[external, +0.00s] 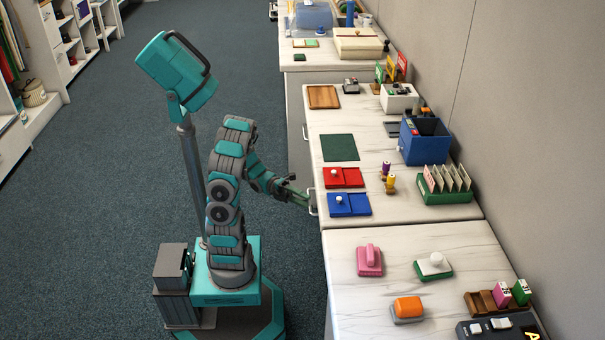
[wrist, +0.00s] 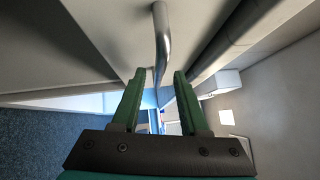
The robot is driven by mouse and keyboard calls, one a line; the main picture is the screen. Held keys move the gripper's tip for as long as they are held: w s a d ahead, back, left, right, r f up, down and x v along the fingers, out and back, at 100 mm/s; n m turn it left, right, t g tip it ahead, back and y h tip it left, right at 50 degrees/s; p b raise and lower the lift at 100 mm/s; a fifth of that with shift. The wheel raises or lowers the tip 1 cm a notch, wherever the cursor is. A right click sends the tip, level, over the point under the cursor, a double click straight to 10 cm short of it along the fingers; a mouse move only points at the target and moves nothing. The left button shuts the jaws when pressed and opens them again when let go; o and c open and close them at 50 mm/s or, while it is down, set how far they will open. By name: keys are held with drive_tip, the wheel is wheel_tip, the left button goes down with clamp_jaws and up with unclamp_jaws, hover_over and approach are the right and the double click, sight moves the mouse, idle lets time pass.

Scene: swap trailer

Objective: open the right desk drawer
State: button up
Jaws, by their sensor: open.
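The drawer handle (external: 312,203) is a metal bar on the front of the middle desk, near its right end. In the wrist view the handle (wrist: 161,35) runs down from the top toward the space between my fingertips. My gripper (external: 304,197) is at the handle with its green fingers apart. In the wrist view my gripper (wrist: 158,75) is open, one finger on each side of the bar's line. I cannot tell whether the fingers touch it. The pale drawer front (wrist: 105,25) lies behind the bar and looks shut.
Another handle (external: 305,132) is farther along the same desk front. The desktop (external: 350,115) holds a blue tray (external: 350,205), a red tray (external: 343,178), a blue bin (external: 424,140) and a green card holder (external: 446,187). Carpeted floor (external: 110,200) is free to the left.

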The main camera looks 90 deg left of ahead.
drive_tip(key=shift+w, duration=0.75)
